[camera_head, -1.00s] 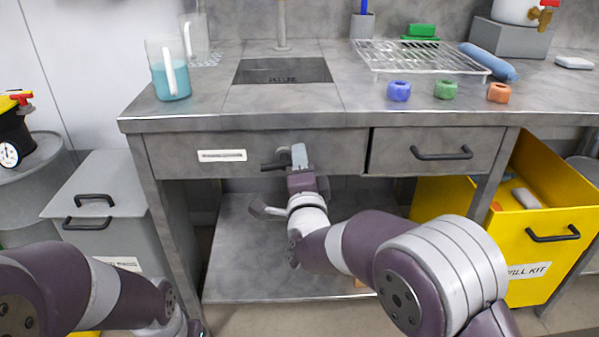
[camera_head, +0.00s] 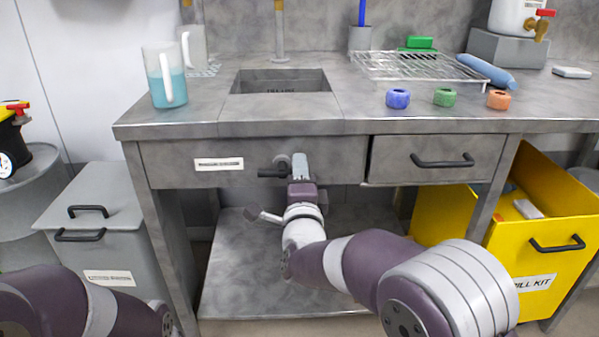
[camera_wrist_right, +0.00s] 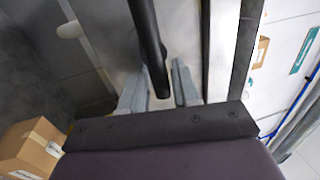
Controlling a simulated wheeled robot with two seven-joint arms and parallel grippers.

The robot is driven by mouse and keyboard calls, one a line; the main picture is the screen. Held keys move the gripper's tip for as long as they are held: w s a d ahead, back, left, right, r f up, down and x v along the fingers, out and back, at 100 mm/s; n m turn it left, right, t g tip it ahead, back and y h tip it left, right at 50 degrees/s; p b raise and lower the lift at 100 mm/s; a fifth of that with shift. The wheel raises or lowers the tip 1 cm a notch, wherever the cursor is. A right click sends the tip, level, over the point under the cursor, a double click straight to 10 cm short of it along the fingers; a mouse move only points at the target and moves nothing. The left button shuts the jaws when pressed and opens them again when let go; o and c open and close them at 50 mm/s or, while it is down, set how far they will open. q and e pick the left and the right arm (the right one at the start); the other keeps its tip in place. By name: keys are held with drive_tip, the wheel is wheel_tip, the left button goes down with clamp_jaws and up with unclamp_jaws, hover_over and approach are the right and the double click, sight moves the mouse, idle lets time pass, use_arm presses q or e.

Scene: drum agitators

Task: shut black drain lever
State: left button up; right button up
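The black drain lever (camera_head: 270,173) sticks out to the left from a round grey hub on the front panel under the sink. My right gripper (camera_head: 300,166) is at the panel just right of the lever and hides part of it. In the right wrist view a black bar (camera_wrist_right: 147,35), which looks like the lever, runs down from the top and ends between the fingers of my right gripper (camera_wrist_right: 160,80). The fingers stand apart, one on each side of it, with a gap visible on the right. My left gripper is outside the head view; only its arm shows at lower left.
The sink (camera_head: 281,82) is in the bench above the lever. A closed drawer (camera_head: 437,160) is to the right, with a yellow spill bin (camera_head: 520,262) below it. A grey lidded bin (camera_head: 98,245) stands left.

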drive_tip(key=shift+o, duration=0.2)
drive_tip(key=s+f+p, duration=0.2)
drive_tip(key=s, duration=1)
drive_tip(key=shift+s+f+p, duration=0.25)
drive_tip(key=shift+p, duration=0.1)
